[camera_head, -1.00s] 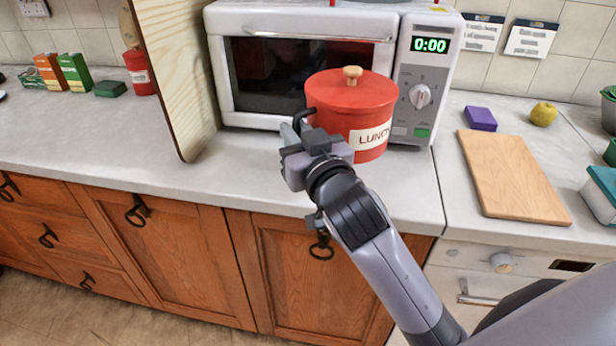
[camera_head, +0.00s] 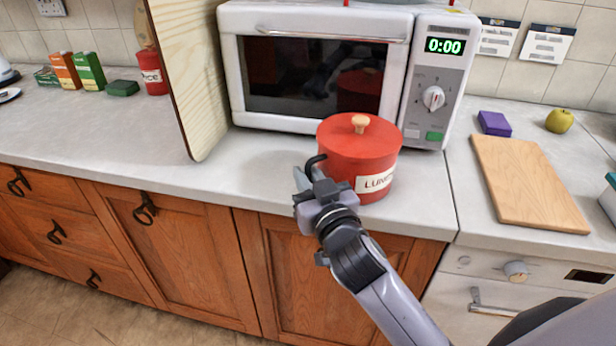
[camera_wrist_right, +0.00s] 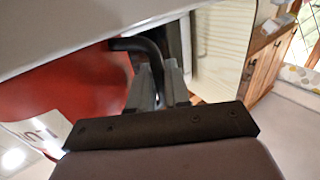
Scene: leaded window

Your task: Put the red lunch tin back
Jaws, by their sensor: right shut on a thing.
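The red lunch tin (camera_head: 340,173) is round, with a red lid, a wooden knob and a white label that reads as LUNCH, partly cut by its curve. It is upright in front of the microwave, over the counter near its front edge. I cannot tell whether its base touches the counter. My right gripper (camera_head: 308,180) is shut on the tin's black side handle, at the tin's left. In the right wrist view the fingers (camera_wrist_right: 160,85) close on the dark handle (camera_wrist_right: 138,46), with the red tin (camera_wrist_right: 75,95) at left. My left gripper is not in view.
The white microwave (camera_head: 320,22) stands behind the tin. A wooden panel (camera_head: 190,80) stands upright at left. The counter (camera_head: 110,135) is clear left of the panel's front.

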